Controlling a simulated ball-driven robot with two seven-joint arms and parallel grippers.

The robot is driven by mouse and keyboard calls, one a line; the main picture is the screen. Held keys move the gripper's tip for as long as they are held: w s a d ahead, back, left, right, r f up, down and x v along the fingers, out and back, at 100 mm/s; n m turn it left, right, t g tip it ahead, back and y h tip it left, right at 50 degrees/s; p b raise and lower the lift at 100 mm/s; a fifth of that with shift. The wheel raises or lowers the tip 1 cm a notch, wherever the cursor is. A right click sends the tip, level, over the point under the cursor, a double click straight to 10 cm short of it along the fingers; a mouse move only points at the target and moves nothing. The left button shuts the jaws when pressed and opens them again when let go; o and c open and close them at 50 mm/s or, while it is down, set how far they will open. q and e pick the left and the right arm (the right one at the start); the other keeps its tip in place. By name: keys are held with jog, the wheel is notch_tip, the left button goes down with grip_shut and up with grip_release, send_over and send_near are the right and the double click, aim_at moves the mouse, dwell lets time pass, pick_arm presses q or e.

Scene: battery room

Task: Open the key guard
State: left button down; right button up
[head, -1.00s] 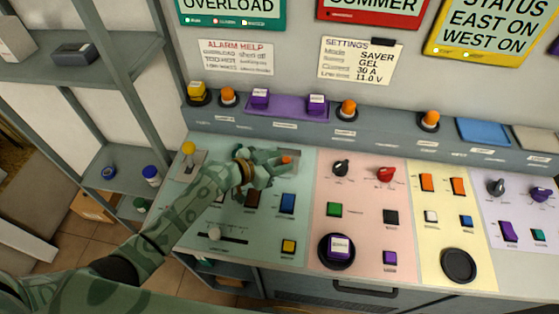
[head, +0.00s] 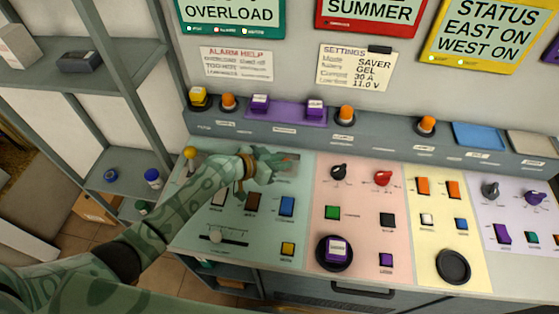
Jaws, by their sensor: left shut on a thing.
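The key guard (head: 289,157) looks like a small pale cover at the top right of the green panel. It is mostly hidden behind my gripper, so how far it stands open cannot be made out. My left gripper (head: 277,170) reaches over the green panel from the left. It is shut on the key guard at that spot, with its fingers partly blending into the panel. My right gripper is not in view.
A yellow-knobbed lever (head: 190,153) stands left of my wrist. Below are a blue rocker switch (head: 287,206) and a slider (head: 216,237). The pink panel's black knob (head: 338,172) is to the right. A ledge with orange lamps (head: 346,114) runs behind.

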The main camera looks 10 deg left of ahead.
pick_arm(q)
jog(key=shift+w+r+n+g+p, duration=0.4)
jog(key=shift+w+r+g+p, duration=0.2)
jog(key=shift+r+g+p, duration=0.2)
jog(key=shift+w+r+n+g+y, duration=0.15)
jog(key=shift+w+n+g+y, duration=0.15)
jog(key=shift+w+g, duration=0.15)
jog(key=shift+w+r+n+g, duration=0.25)
jog(key=shift+w+n+g, duration=0.2)
jog(key=shift+g, duration=0.4)
jog(key=shift+a, duration=0.1)
jog(key=c, duration=1.3)
grip_release()
jog(key=shift+r, duration=0.1)
